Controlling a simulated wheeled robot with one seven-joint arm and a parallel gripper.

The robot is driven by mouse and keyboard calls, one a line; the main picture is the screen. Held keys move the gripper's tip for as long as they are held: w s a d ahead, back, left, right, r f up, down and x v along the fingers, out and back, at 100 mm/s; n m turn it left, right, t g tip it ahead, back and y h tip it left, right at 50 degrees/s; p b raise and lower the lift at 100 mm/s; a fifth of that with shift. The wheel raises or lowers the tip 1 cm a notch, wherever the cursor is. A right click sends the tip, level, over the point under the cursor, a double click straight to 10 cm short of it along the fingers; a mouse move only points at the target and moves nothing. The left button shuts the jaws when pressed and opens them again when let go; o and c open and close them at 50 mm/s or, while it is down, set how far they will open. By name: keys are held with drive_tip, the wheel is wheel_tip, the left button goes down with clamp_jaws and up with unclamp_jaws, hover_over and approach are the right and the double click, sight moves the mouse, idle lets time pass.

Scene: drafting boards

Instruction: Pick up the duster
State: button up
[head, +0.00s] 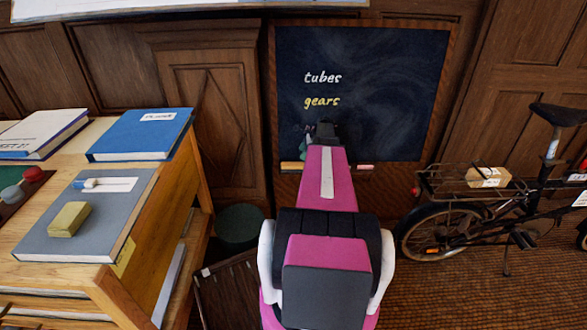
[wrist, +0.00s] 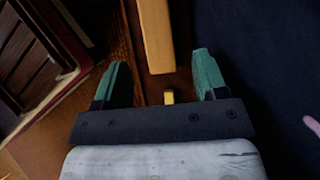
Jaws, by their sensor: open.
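A tan, bar-shaped block that looks like the duster (head: 292,166) lies on the ledge under the chalkboard, left of my arm. It also shows in the wrist view as the duster (wrist: 156,32), with its near end between the lines of my two teal fingers. My gripper (wrist: 160,60) is open, one finger to each side, with a gap between each finger and the bar. In the head view my gripper (head: 318,136) is mostly hidden behind my pink arm, in front of the board's lower part.
A short yellow piece (wrist: 169,97) lies between my fingers. Pink chalk (head: 365,167) lies on the ledge. The chalkboard (head: 400,90) stands behind. A desk with books and a yellowish block (head: 69,219) is left. A bicycle (head: 480,215) is right, a green bin (head: 240,226) below.

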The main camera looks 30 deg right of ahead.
sight(294, 164)
drive_tip(key=x, duration=0.9)
drive_tip(key=shift+s+a, duration=0.1)
drive_tip(key=shift+a, duration=0.05)
drive_tip(key=c, duration=0.7)
